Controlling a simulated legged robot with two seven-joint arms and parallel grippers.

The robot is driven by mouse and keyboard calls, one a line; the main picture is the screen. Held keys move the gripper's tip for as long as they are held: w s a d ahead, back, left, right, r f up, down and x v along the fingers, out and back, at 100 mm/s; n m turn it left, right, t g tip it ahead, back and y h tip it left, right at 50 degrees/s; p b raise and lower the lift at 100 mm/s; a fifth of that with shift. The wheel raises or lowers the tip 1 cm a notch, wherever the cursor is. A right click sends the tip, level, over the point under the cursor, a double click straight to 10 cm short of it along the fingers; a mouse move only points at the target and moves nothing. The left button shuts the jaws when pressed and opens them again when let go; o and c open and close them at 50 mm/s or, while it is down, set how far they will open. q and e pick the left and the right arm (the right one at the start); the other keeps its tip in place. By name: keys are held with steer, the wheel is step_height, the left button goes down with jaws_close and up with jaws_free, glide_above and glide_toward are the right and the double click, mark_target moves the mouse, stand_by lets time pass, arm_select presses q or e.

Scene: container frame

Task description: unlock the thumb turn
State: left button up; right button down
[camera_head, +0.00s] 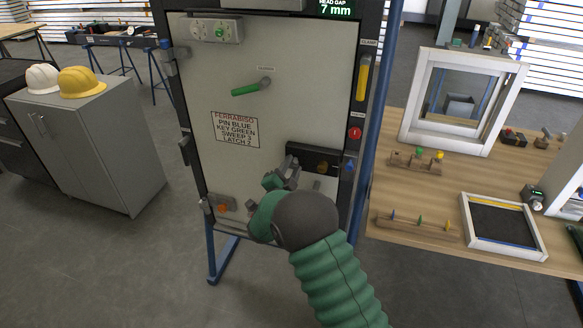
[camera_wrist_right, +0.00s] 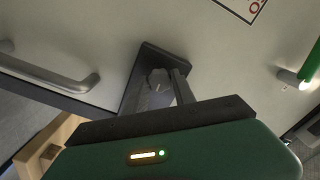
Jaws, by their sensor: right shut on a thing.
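The thumb turn (camera_wrist_right: 158,78) is a small grey knob on a dark plate (camera_wrist_right: 150,60) fixed to the pale door panel (camera_head: 222,180). In the right wrist view the knob sits between the two dark fingers of my right gripper (camera_wrist_right: 160,92). The gripper is shut on it. In the head view my right gripper (camera_head: 282,176) reaches the lower right part of the panel, and its hand and arm hide the knob. My left gripper is not in view.
A dark lock box (camera_head: 314,158) is just right of my right gripper. A green lever (camera_head: 246,90) and a printed sign (camera_head: 236,129) are higher on the panel. A grey bar handle (camera_wrist_right: 55,78) is left in the wrist view. A wooden bench (camera_head: 400,190) stands to the right.

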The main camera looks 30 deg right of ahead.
steer(key=n+p, duration=0.1)
steer(key=n, duration=0.1)
steer(key=n+p, duration=0.1)
steer(key=n, duration=0.1)
steer(key=shift+a+f+n, duration=0.15)
steer(key=shift+n, duration=0.25)
steer(key=n+p, duration=0.2)
steer(key=n, duration=0.2)
steer(key=n+p, duration=0.1)
steer(key=n, duration=0.4)
steer(key=shift+p, duration=0.4)
steer(key=shift+f+n+p, duration=0.15)
steer(key=shift+n+p, duration=0.5)
steer(key=shift+n, duration=1.05)
steer(key=c, duration=1.3)
jaws_free()
steer(key=shift+c, duration=0.2)
steer(key=o, duration=0.3)
steer(key=shift+r, duration=0.2)
